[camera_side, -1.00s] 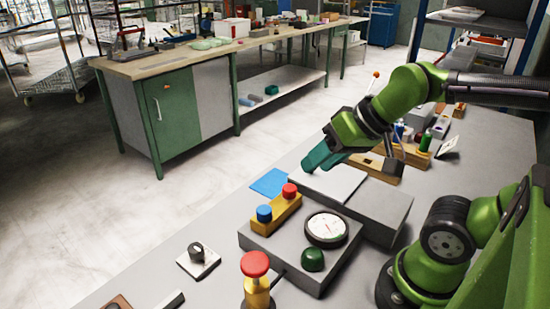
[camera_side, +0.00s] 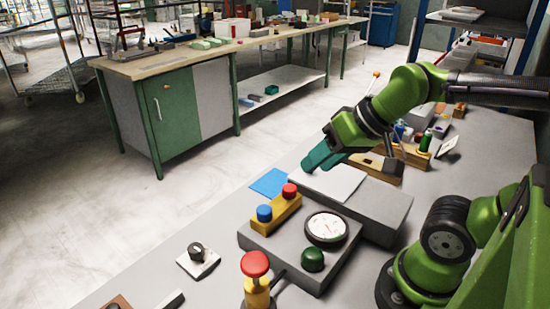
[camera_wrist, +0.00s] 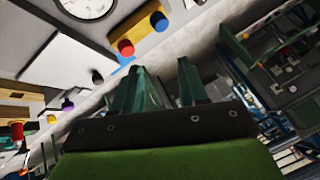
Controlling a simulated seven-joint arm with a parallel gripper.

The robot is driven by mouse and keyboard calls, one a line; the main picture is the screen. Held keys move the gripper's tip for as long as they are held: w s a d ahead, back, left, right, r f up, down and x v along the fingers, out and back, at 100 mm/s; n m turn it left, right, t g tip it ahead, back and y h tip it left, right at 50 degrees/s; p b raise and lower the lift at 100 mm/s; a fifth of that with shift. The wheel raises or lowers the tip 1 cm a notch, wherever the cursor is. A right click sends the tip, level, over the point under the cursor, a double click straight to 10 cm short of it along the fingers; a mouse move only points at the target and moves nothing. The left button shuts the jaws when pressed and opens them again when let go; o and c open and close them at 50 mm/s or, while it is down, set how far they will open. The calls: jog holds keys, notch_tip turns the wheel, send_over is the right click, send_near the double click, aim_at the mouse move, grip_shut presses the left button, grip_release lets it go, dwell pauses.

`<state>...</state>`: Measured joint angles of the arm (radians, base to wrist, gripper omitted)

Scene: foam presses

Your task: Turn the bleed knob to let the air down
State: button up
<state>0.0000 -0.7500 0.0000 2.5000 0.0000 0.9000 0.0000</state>
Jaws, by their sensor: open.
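A grey box (camera_side: 278,248) carries a round white dial gauge (camera_side: 326,228), a dark green knob (camera_side: 312,260) and a yellow bar (camera_side: 278,213) with a blue button (camera_side: 264,213) and a red button (camera_side: 290,191). A black knob (camera_side: 196,250) sits on a small white plate (camera_side: 206,265) to the left. Which knob is the bleed knob, I cannot tell.
A yellow post with a red cap (camera_side: 255,264) stands close to the front of the gauge box. A blue sheet (camera_side: 269,183) lies behind the box. A wooden block (camera_side: 384,168) and several small bottles stand beyond my gripper. The bench between box and black knob is clear.

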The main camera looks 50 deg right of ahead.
jog(key=shift+o, duration=1.2)
jog(key=shift+a, duration=0.1)
jog(key=shift+o, duration=0.6)
jog(key=shift+w+a+f+n+g, duration=0.4)
jog(key=shift+w+a+f+g, duration=0.25)
jog(key=shift+a+f, duration=0.15)
jog(key=m+g+h, duration=0.2)
jog(key=m+g, duration=0.4)
jog(key=m, duration=0.2)
send_over(195, 246)
notch_tip(195, 246, down, 3)
notch_tip(195, 246, down, 17)
jog(key=shift+s+r, duration=0.1)
jog(key=shift+r, duration=0.05)
jog(key=c, duration=1)
